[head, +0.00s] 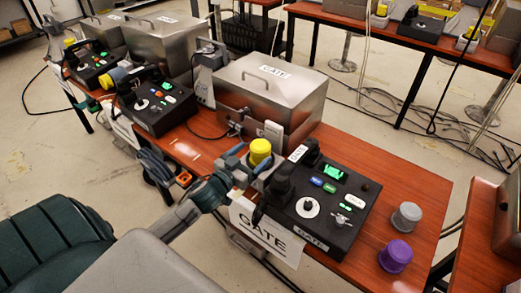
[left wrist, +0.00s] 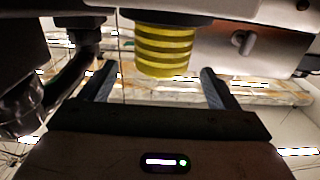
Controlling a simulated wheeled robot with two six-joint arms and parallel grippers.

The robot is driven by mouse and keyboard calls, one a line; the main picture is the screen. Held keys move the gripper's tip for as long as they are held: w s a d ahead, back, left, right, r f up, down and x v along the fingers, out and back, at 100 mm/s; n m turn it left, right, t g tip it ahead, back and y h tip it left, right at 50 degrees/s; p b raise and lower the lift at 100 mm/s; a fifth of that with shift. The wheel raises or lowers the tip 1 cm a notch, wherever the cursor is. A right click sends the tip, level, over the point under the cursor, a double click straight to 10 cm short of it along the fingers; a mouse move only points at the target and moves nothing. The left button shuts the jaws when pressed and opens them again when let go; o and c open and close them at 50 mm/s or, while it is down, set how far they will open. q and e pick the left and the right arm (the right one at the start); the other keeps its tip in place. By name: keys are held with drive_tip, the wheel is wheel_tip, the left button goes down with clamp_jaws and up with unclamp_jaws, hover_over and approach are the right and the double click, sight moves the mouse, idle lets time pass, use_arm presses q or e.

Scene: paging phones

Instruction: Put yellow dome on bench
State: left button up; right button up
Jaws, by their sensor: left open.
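The yellow dome (head: 260,150) stands upright on a grey mount beside the black GATE phone unit (head: 318,205), near the bench's front edge. In the left wrist view the dome (left wrist: 165,50) shows yellow with dark stripes, between the two fingers and apart from them. My left gripper (head: 246,166) is open, reaching in from the front left, low at the dome and its mount. Its fingers also show in the left wrist view (left wrist: 157,88). The red-brown bench (head: 420,182) runs beneath the unit. My right gripper is not in view.
A purple dome (head: 395,256) and a grey dome (head: 406,217) stand on the bench right of the phone unit. A steel GATE box (head: 270,95) stands behind. A white GATE sign (head: 265,235) hangs at the front edge. The bench's right end has bare room.

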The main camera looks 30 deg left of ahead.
sight(254, 152)
use_arm(q)
drive_tip(key=shift+w+r+p, duration=0.2)
drive_tip(key=shift+w+p, duration=0.45)
drive_tip(key=shift+w+f+b, duration=0.15)
drive_tip(key=shift+w+b, duration=0.15)
drive_tip(key=shift+w, duration=0.75)
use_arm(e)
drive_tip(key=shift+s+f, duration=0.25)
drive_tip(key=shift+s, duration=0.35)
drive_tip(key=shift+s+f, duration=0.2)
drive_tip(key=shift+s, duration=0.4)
use_arm(q)
drive_tip(key=c, duration=1.2)
